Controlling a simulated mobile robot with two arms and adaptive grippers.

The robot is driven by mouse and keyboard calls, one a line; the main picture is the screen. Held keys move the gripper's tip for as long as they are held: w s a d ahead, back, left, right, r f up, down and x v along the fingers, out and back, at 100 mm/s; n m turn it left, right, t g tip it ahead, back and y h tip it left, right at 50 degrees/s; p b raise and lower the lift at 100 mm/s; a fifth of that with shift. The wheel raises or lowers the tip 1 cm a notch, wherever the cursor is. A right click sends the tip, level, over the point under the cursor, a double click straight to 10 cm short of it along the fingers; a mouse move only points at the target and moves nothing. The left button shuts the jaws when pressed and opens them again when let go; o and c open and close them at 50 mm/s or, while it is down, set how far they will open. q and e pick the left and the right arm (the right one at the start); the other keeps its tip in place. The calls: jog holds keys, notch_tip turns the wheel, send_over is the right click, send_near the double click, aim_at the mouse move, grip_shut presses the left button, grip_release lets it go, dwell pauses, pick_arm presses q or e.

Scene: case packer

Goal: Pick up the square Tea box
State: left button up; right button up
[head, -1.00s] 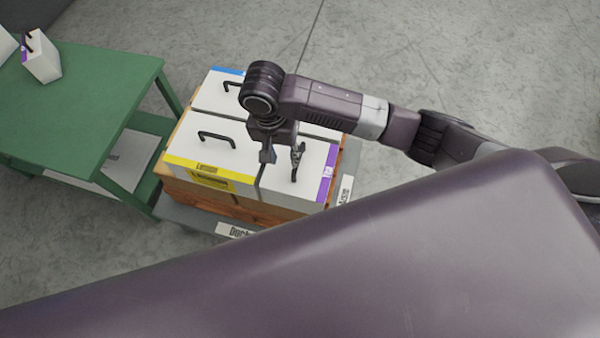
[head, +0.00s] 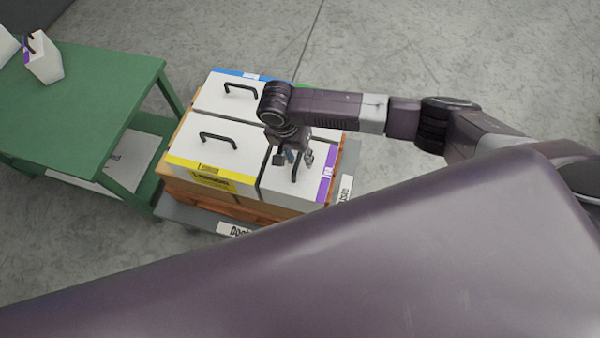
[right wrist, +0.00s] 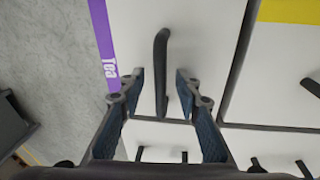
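The square Tea box (head: 311,184) is white with a purple stripe and a black bar handle. It stands at the front right of a group of boxes on a wooden pallet. In the right wrist view the Tea box (right wrist: 190,35) shows the word "Tea" on its stripe. My right gripper (head: 293,158) is over this box. In the right wrist view the right gripper (right wrist: 160,82) is open, with one finger on each side of the black handle (right wrist: 161,62) and a gap on both sides. My left gripper is not in view.
A yellow-striped box (head: 205,160) stands close on the left of the Tea box, and a blue-striped box (head: 222,98) is behind. A green table (head: 85,100) on the left holds a smaller purple-striped box (head: 44,68). Grey floor is clear behind.

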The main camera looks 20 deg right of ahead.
grip_shut()
jog(key=shift+w+r, duration=0.15)
dwell(0.5)
